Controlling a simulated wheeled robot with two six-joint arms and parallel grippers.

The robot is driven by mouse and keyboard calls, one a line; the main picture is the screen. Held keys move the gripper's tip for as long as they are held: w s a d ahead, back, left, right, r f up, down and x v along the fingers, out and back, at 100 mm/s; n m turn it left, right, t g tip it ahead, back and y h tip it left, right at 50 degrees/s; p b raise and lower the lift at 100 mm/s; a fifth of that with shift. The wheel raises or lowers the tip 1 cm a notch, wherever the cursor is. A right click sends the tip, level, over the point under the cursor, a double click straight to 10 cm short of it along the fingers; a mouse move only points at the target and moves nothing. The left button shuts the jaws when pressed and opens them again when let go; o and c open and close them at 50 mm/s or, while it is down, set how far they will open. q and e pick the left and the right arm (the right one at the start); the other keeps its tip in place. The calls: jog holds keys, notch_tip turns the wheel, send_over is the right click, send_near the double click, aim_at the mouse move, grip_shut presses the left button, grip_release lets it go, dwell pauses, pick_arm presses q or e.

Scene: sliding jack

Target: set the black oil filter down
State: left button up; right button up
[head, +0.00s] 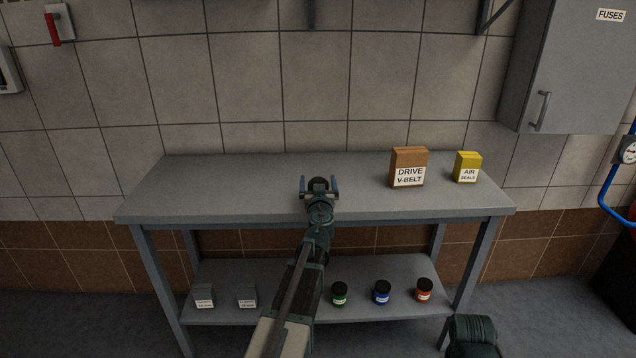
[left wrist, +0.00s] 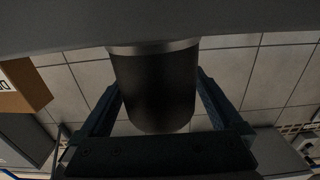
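The black oil filter (head: 319,183) is upright over the middle of the grey workbench top (head: 240,185). The left wrist view shows its dark cylinder (left wrist: 152,90) upside down, with a lighter metal rim at the bench end. My left gripper (head: 319,188) has one finger on each side of the filter, and the fingers run in against its sides. The rim is at or very near the bench surface; I cannot tell whether it touches. The far side of the filter is hidden. My right gripper is not in view.
The bench's left part is clear. The lower shelf (head: 225,275) holds small grey boxes and several jars. A grey fuses cabinet (head: 570,65) hangs at the upper right.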

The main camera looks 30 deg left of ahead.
pick_arm(q)
jog(key=v, duration=1.3)
jog(key=shift+s, duration=0.55)
jog(key=shift+a+f, duration=0.1)
jog(key=shift+f, duration=0.05)
